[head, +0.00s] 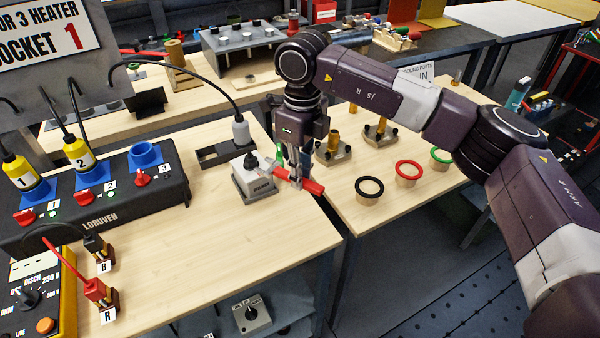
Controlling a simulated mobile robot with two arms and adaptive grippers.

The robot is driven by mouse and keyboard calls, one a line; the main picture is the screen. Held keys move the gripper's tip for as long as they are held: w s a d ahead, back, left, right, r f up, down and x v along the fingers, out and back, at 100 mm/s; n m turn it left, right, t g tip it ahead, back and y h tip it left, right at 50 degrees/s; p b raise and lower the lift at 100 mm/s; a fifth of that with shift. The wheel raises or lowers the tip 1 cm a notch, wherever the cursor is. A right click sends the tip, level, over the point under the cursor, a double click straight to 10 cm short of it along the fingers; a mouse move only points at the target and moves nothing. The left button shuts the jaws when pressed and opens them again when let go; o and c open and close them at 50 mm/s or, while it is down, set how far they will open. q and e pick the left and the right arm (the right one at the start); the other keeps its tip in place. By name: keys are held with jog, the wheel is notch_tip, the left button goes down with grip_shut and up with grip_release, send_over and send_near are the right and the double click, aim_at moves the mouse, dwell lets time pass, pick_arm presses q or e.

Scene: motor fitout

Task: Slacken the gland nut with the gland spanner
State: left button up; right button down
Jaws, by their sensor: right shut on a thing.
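My right gripper (293,180) comes down from above, shut on a red-handled tool, which looks like the gland spanner (313,187). The box stands near the right edge of the wooden bench. My left gripper is out of view.
A black plug stand (222,153) with a cabled grey connector (241,132) is just behind the box. A black socket panel (100,222) fills the left. A second table (385,212) at right holds black, red and green rings.

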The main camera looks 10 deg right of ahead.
jog(key=shift+r+p, duration=1.45)
jog(key=shift+r, duration=1.4)
